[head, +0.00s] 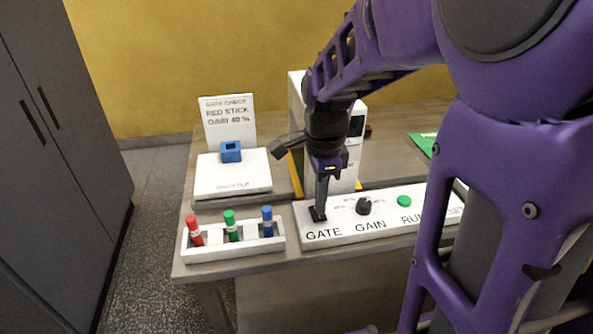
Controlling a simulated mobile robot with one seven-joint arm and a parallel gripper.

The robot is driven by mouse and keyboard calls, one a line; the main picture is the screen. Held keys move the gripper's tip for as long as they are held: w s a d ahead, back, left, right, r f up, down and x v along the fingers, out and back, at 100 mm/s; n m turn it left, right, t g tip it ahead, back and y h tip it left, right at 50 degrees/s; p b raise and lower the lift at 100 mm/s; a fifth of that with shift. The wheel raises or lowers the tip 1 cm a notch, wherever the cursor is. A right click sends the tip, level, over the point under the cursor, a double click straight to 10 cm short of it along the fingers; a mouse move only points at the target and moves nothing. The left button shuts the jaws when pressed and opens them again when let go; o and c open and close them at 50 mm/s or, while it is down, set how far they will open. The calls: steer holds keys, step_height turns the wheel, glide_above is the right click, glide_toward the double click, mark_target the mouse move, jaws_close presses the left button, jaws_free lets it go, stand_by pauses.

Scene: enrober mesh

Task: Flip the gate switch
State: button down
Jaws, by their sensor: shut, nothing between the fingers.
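The gate switch (317,215) is a small dark part at the left end of a white control panel (340,239), just above the printed word GATE. My gripper (319,211) points straight down with its fingers shut and empty. Its fingertips are at the gate switch and cover most of it. I cannot tell whether they touch it or which way the switch is set. A black GAIN knob (363,206) and a green RUN button (404,201) sit to the right on the same panel.
A white rack (234,251) with red, green and blue sticks stands left of the panel. Behind it is a white shuttle plate (232,184) with a blue block (230,152) and a sign (228,120). A white machine (347,165) stands behind my gripper. My arm hides the right side.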

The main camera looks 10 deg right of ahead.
steer(key=shift+f+b, duration=0.65)
steer(key=shift+f, duration=0.3)
stand_by(0.9)
step_height(320, 180, up, 7)
steer(key=p, duration=0.6)
steer(key=shift+r, duration=0.1)
stand_by(0.5)
